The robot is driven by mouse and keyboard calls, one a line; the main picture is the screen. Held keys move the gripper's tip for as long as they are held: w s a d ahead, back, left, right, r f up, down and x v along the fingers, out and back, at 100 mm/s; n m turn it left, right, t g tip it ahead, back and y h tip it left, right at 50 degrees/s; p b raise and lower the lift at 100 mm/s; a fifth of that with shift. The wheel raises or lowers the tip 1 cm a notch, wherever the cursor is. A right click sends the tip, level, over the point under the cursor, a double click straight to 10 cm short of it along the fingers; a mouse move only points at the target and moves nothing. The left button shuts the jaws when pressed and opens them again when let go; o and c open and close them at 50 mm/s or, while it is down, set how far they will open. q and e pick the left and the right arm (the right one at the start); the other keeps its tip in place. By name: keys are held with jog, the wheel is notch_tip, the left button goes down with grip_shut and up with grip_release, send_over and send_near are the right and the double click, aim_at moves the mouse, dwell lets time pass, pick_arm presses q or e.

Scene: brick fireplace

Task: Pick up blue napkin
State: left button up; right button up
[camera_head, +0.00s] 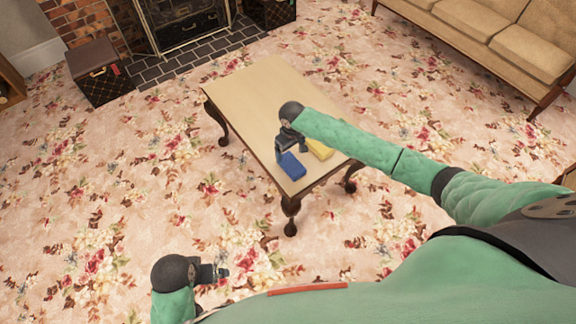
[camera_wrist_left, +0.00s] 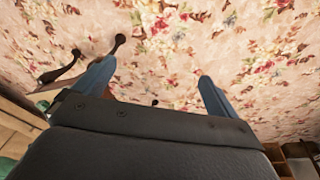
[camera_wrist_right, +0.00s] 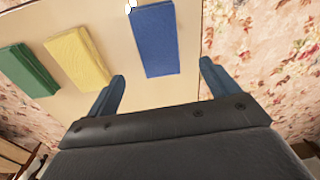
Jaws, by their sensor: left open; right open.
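The blue napkin (camera_head: 292,166) is a flat folded block lying near the front edge of the wooden table. In the right wrist view the blue napkin (camera_wrist_right: 154,40) lies just ahead of my right gripper (camera_wrist_right: 160,85), nearly in line with the gap between its fingers. My right gripper (camera_head: 284,148) is open, empty and apart from the napkin, hanging over the table on its far side. My left gripper (camera_wrist_left: 155,85) is open and empty over the carpet. In the head view the left gripper (camera_head: 222,272) is low at the bottom left, away from the table.
A yellow napkin (camera_wrist_right: 78,58) and a green one (camera_wrist_right: 27,70) lie beside the blue one on the table (camera_head: 245,95). The yellow napkin (camera_head: 319,149) is partly covered by my right arm. A sofa (camera_head: 490,45) stands top right, a fireplace top left. Open carpet surrounds the table.

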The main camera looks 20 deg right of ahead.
aim_at(291, 164)
jog(key=shift+s+d, duration=0.1)
jog(key=shift+s, duration=0.15)
notch_tip(291, 164, down, 2)
jog(key=shift+d+f+m, duration=0.1)
jog(key=shift+m, duration=0.2)
jog(key=shift+f+p, duration=0.35)
jog(key=shift+f, duration=0.15)
notch_tip(291, 164, down, 4)
jog(key=shift+r+p, duration=0.2)
jog(key=shift+p, duration=0.35)
jog(key=shift+f, duration=0.5)
jog(key=c, duration=1.1)
pick_arm(q)
jog(key=s+x, duration=0.1)
jog(key=x, duration=0.7)
jog(key=shift+a+f+g, duration=0.2)
jog(key=shift+a+g, duration=0.1)
jog(key=shift+a, duration=0.2)
pick_arm(e)
jog(key=shift+o, duration=0.2)
jog(key=shift+r, duration=0.1)
